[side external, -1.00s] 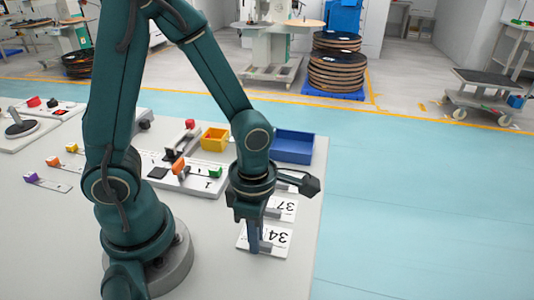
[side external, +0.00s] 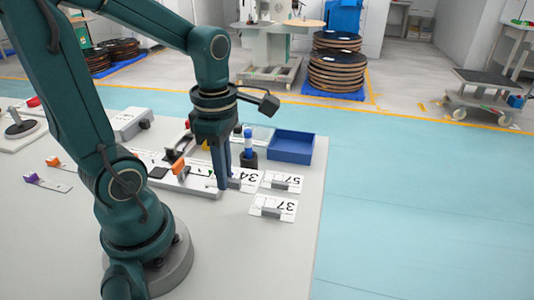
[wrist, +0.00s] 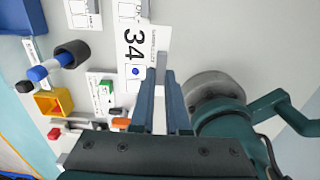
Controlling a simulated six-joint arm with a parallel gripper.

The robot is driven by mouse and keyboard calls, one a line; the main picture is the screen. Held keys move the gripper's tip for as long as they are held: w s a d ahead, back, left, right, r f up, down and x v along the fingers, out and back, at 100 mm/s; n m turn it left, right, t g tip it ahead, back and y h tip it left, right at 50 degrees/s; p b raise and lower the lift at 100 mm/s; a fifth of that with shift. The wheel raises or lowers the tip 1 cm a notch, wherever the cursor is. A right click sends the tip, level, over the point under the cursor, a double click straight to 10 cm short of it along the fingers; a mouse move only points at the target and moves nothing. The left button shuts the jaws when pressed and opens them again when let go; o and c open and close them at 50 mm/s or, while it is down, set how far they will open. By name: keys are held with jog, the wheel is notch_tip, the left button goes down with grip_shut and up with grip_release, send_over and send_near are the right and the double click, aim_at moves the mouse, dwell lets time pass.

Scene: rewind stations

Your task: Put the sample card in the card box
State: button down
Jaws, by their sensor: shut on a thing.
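My gripper (side external: 223,188) is shut on the grey grip block of the white sample card marked 34 (side external: 248,175). The card also shows in the wrist view (wrist: 131,62), at the fingertips (wrist: 161,76) and reaching past them. I cannot tell how far it is above the table. A blue open box (side external: 291,147), which looks like the card box, stands behind and to the right of my gripper, apart from the card. It looks empty. Two other cards, 57 (side external: 285,178) and 37 (side external: 262,208), lie flat to the right of my gripper.
A blue-and-white marker stands in a black holder (side external: 248,160) between my gripper and the blue box. A fixture board with orange and green blocks lies to the left. A small yellow bin (wrist: 50,104) shows in the wrist view. The front right tabletop is clear.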

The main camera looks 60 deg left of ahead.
aim_at(247, 175)
jog(key=shift+s+a+r, duration=0.1)
jog(key=shift+a+r, duration=0.3)
jog(key=shift+a, duration=0.25)
jog(key=shift+s+a+r, duration=0.1)
jog(key=shift+a+r, duration=0.3)
jog(key=shift+a, duration=0.2)
jog(key=shift+d, duration=0.15)
jog(key=w+m, duration=0.1)
jog(key=m, duration=0.1)
jog(key=w+d+r+m, duration=0.1)
jog(key=w+m, duration=0.1)
jog(key=m, duration=0.1)
jog(key=w+r+m, duration=0.1)
jog(key=w+m, duration=0.1)
jog(key=shift+d+m, duration=0.3)
jog(key=shift+m, duration=0.1)
jog(key=w+d+r+m, duration=0.2)
jog(key=w+r+m, duration=0.2)
jog(key=m, duration=1.5)
jog(key=shift+w+d, duration=0.15)
